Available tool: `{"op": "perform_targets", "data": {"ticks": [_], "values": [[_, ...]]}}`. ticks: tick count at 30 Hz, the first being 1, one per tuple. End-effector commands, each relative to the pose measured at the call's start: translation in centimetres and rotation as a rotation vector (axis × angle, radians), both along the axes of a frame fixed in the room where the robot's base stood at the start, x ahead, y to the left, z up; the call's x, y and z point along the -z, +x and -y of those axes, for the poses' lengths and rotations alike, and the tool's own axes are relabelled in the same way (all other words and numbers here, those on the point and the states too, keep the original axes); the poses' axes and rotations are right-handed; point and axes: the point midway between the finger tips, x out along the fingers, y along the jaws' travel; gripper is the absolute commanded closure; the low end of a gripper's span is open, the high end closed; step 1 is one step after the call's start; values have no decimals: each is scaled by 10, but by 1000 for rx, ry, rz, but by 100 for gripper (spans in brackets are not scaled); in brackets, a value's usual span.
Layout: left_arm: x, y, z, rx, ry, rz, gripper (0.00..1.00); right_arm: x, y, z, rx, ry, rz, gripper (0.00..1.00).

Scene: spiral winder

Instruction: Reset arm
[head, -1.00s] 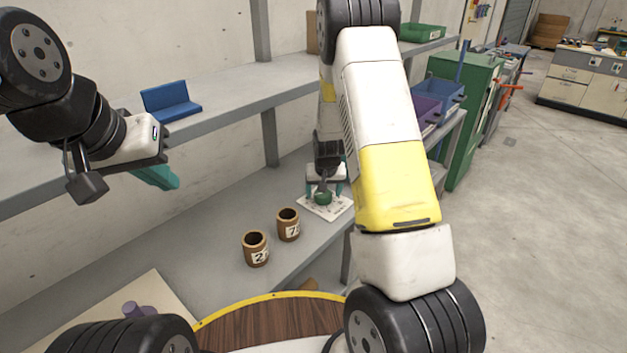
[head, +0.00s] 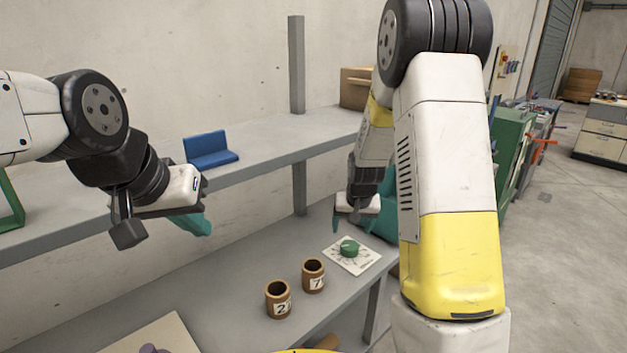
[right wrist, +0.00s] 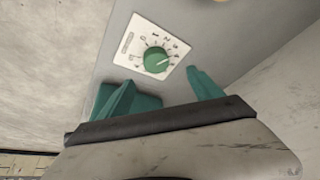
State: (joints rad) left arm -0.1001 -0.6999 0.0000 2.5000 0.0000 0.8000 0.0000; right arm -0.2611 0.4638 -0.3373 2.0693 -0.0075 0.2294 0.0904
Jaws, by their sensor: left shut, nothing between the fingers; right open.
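My right gripper (head: 363,222) is open and empty above the lower shelf, beside and a little above a green knob (head: 348,248) on a white dial plate (head: 366,263). In the right wrist view the knob (right wrist: 156,60) sits ahead of the two teal fingers of the right gripper (right wrist: 168,92), with clear space between them. A pale mark on the knob points toward the right side of the printed scale. My left gripper (head: 194,224) is shut and empty at the left, in front of the upper shelf.
Two brown cups (head: 278,299) (head: 313,275) with number labels stand on the lower shelf (head: 215,310) near the dial. A blue angled holder (head: 211,150) and a brown box (head: 355,88) are on the upper shelf (head: 265,140). A green cabinet stands at the right.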

Motion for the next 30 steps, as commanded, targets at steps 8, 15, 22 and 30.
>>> {"op": "perform_targets", "data": {"ticks": [8,15,22,30], "values": [[0,0,0,0,0,0,100,-117,-73,-16,-42,120,52,25],[0,0,0,0,0,0,100,-188,-161,-27,-114,160,102,25],[0,0,0,0,0,0,100,-220,-243,-32,-175,142,147,25],[0,0,0,0,0,0,100,-225,-283,-34,-204,116,164,25]]}}
